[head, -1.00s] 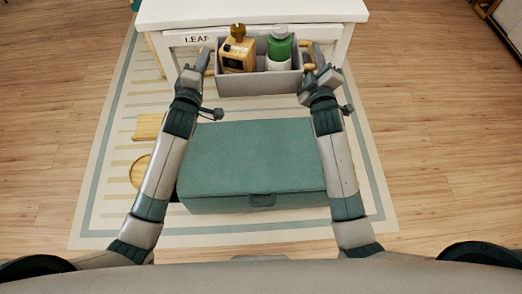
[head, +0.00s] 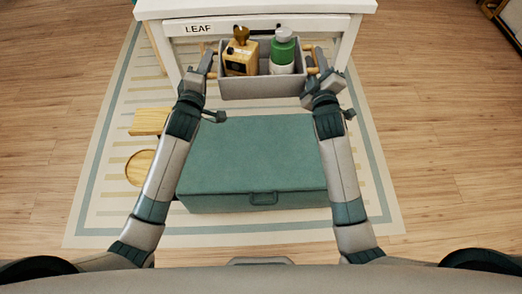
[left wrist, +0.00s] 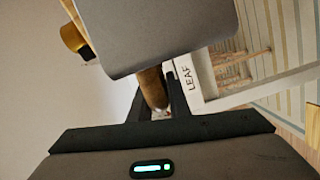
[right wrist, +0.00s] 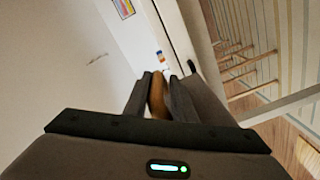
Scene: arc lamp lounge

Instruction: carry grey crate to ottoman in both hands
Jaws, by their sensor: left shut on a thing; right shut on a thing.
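The grey crate (head: 262,88) hangs level between my grippers, in front of the white table. It holds a wooden dispenser-like object (head: 241,55) and a green bottle with a pale top and base (head: 283,52). My left gripper (head: 210,66) is shut on its left wooden handle, which also shows between the jaws in the left wrist view (left wrist: 153,88). My right gripper (head: 314,70) is shut on the right handle, seen in the right wrist view (right wrist: 157,95). The green ottoman (head: 250,155) lies nearer to me, between my forearms; its top is bare.
The white table (head: 180,10) marked LEAF stands behind the crate. A striped rug (head: 100,215) lies under the ottoman. A wooden block (head: 150,121) and a round wooden piece (head: 140,168) are left of the ottoman.

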